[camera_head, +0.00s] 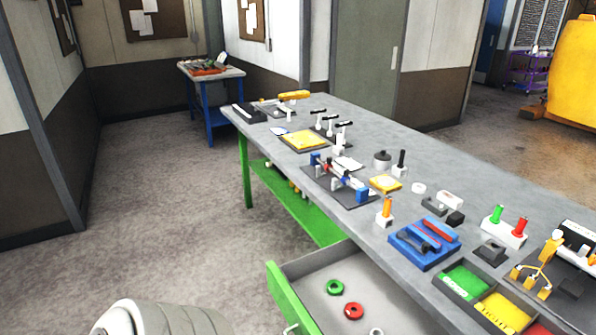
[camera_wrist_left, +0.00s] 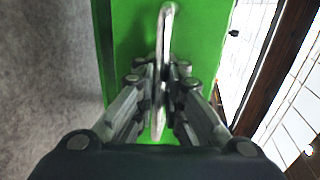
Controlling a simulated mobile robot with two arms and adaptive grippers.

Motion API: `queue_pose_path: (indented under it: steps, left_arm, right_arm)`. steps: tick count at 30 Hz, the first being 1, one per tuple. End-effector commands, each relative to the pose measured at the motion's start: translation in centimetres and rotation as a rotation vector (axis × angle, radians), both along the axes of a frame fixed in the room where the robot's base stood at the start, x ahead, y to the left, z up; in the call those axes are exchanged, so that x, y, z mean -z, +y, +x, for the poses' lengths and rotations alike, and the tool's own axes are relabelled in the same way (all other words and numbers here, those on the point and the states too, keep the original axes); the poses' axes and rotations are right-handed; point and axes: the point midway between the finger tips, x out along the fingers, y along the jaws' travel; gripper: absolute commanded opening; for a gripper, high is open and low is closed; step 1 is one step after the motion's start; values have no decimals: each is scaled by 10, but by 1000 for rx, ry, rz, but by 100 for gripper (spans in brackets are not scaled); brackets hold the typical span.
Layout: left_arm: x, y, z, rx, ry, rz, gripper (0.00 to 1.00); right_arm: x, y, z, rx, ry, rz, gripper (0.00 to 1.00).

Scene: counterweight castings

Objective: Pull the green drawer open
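The green drawer (camera_head: 291,302) stands pulled out from under the grey workbench, with its grey inside showing. A green ring (camera_head: 335,287), a red ring (camera_head: 353,311) and a pale ring (camera_head: 376,332) lie in it. Its pale bar handle (camera_head: 290,328) shows at the bottom edge of the head view. In the left wrist view, the handle (camera_wrist_left: 167,25) runs between the fingers of my left gripper (camera_wrist_left: 161,85), in front of the green drawer face (camera_wrist_left: 135,30). The fingers are closed in on the handle from both sides. My right gripper is in neither view.
The workbench (camera_head: 300,106) carries fixtures, a blue tray (camera_head: 424,262) and parts bins near the drawer. A green lower shelf (camera_head: 300,213) sits under it. A blue side table (camera_head: 211,74) stands at the back.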

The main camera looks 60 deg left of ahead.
Motion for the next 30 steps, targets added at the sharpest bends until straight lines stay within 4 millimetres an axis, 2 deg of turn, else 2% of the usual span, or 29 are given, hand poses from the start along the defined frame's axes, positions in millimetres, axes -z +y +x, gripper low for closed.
queue_pose_path:
  steps: [1, 2, 3, 14, 17, 30]
  left_arm:
    - [-1, 0, 1, 0, -2, 1, 20]
    - [-1, 0, 1, 0, -2, 1, 27]
    - [-1, 0, 1, 0, -2, 1, 29]
    - [0, 0, -3, 0, 1, 0, 29]
    - [-2, 1, -13, -1, 3, -1, 29]
    - [-20, 8, -98, -2, 2, 0, 29]
  right_arm:
    - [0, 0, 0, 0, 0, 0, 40]
    - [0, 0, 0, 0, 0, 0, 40]
    - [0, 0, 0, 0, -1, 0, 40]
    - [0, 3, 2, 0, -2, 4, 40]
    - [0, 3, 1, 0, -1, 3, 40]
    - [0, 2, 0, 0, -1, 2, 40]
